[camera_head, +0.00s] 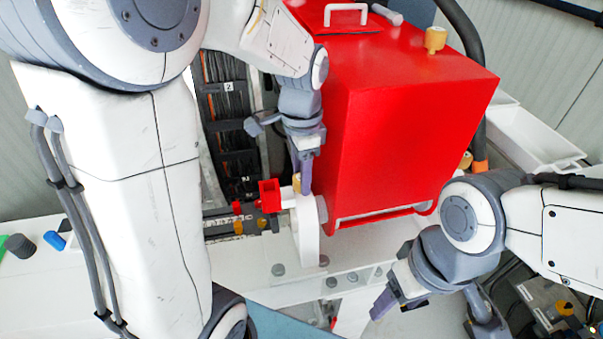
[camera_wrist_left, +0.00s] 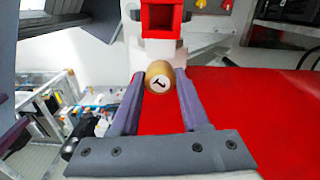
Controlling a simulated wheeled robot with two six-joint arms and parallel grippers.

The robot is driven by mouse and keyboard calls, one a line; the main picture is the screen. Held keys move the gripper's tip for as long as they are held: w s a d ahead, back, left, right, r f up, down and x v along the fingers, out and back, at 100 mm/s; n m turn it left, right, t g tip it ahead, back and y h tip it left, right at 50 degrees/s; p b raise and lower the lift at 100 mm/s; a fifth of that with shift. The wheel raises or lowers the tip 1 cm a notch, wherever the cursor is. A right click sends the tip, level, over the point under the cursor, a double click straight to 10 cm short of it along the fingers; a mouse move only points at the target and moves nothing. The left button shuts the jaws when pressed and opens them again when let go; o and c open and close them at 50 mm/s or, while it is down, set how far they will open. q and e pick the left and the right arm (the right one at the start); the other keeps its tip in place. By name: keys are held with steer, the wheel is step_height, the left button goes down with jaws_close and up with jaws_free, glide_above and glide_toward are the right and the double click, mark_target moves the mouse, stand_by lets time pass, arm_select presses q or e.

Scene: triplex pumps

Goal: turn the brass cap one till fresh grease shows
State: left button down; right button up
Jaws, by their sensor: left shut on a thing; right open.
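A brass cap (camera_wrist_left: 159,77) with a white face marked with a 1 shows in the left wrist view, just below a square red-rimmed opening. My left gripper (camera_wrist_left: 158,84) is shut on this cap, one purple finger on each side. In the head view the cap (camera_head: 297,182) is a small brass patch, mostly hidden by my left gripper (camera_head: 304,180), at the lower left corner of the red housing. No grease can be made out. My right gripper (camera_head: 432,314) is open and empty at the lower right.
The big red housing (camera_head: 415,130) stands close right of my left gripper. Another brass cap (camera_head: 435,40) is on its top, and a brass piece (camera_head: 466,160) is at its right side. A white tray (camera_head: 530,140) stands at the right.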

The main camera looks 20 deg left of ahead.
arm_select(q)
steer(key=m, duration=0.5)
steer(key=shift+w+r+m, duration=0.1)
steer(key=shift+m, duration=0.2)
steer(key=m+p, duration=0.1)
steer(key=m, duration=0.9)
steer(key=shift+m, duration=0.4)
steer(key=m, duration=0.5)
steer(key=shift+m+p, duration=0.3)
steer(key=shift+m, duration=0.1)
steer(key=shift+c, duration=2)
jaws_free()
step_height(320, 180, up, 10)
steer(key=b, duration=0.2)
steer(key=shift+r, duration=0.2)
